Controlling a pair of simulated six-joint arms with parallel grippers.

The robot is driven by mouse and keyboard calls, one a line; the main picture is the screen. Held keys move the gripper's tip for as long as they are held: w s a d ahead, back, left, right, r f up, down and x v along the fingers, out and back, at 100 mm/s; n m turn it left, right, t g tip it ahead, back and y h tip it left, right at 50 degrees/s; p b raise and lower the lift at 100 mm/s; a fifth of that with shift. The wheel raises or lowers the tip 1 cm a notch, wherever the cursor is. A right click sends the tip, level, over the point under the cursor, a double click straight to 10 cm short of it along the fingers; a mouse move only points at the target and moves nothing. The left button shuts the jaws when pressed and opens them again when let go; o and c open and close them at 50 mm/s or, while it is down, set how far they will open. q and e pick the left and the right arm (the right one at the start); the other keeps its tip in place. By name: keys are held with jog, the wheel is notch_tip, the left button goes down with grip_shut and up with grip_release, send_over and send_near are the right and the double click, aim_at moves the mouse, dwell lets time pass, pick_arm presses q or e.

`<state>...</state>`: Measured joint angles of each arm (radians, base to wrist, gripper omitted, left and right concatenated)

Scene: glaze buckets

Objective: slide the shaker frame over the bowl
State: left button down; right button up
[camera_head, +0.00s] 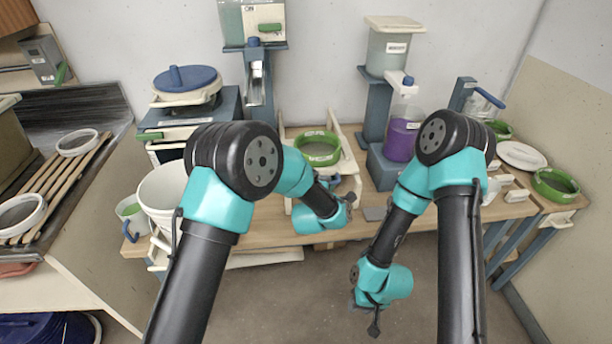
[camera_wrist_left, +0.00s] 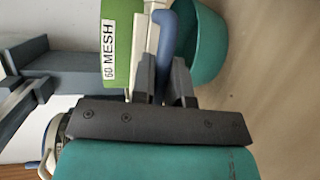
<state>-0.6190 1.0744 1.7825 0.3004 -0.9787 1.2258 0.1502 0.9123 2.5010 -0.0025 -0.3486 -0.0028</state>
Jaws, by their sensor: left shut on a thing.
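The pale shaker frame (camera_head: 350,161) stands on the table at centre, with a green-rimmed sieve (camera_head: 318,148) in it. In the left wrist view the green sieve (camera_wrist_left: 121,25) carries a "60 MESH" label. My left gripper (camera_head: 349,197) is at the front of the frame; in the left wrist view its fingers (camera_wrist_left: 162,80) are shut on a blue handle (camera_wrist_left: 163,42), apparently the shaker frame's. A rounded teal thing (camera_wrist_left: 210,45) beside the handle may be the bowl; I cannot tell. In the head view no bowl is clearly visible under the frame. My right gripper (camera_head: 374,326) hangs low in front of the table, its jaws unclear.
A white bucket (camera_head: 160,190) stands at the left table end. A purple-filled container (camera_head: 402,138) stands right of the frame. Green-rimmed sieves (camera_head: 556,184) and a white plate (camera_head: 521,156) are at the far right. The floor (camera_head: 290,300) in front is clear.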

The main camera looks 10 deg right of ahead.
pick_arm(q)
jog(key=shift+s, duration=0.2)
jog(key=c, duration=1.1)
grip_release()
jog(key=shift+c, duration=0.2)
jog(key=shift+s, duration=0.1)
jog(key=v, duration=1.7)
jog(key=shift+r, duration=0.15)
jog(key=shift+a, duration=0.1)
